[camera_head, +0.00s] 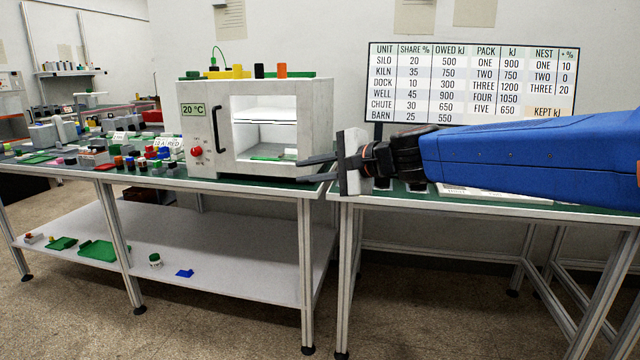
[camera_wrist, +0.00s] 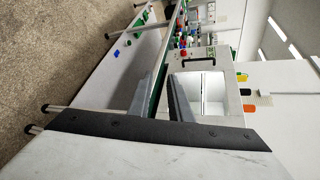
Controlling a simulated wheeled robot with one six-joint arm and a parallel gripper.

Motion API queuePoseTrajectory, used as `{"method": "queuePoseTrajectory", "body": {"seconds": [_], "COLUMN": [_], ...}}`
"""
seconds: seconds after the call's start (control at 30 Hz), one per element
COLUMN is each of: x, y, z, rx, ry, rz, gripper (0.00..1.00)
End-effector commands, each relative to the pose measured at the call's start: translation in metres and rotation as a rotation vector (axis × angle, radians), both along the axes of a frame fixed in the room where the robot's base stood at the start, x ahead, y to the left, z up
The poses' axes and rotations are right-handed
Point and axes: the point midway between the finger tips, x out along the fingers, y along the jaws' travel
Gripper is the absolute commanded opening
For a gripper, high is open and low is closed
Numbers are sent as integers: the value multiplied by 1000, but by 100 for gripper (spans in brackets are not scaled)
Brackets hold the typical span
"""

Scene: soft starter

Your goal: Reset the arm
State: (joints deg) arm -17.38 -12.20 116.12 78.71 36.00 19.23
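My blue arm (camera_head: 530,155) reaches in from the right edge of the head view, stretched out to the left above the right-hand table. My gripper (camera_head: 304,169) is at its left end, in front of the right edge of the white oven-like unit. Its two dark fingers point left and are apart, with nothing between them. In the wrist view, which is turned on its side, my gripper (camera_wrist: 160,82) also shows two separate grey fingers with an empty gap.
The white unit (camera_head: 308,108) reads 20 °C and has an open-looking lit chamber. A board of figures (camera_head: 475,85) stands behind my arm. Small coloured parts crowd the left table (camera_head: 240,187). Its lower shelf (camera_head: 215,260) holds a few green and blue pieces.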

Motion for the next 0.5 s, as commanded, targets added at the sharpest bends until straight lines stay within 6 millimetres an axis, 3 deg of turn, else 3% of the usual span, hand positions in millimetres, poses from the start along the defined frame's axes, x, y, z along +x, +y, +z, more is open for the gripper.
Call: {"method": "queuePoseTrajectory", "body": {"seconds": [0.03, 0.27, 0.5], "x": [-20, -100, -184], "y": [-17, -90, -176], "z": [-10, -76, -154], "rx": [-75, -449, -847], "ry": [-35, -155, -209], "rz": [22, 145, 288], "gripper": [18, 18, 18]}}
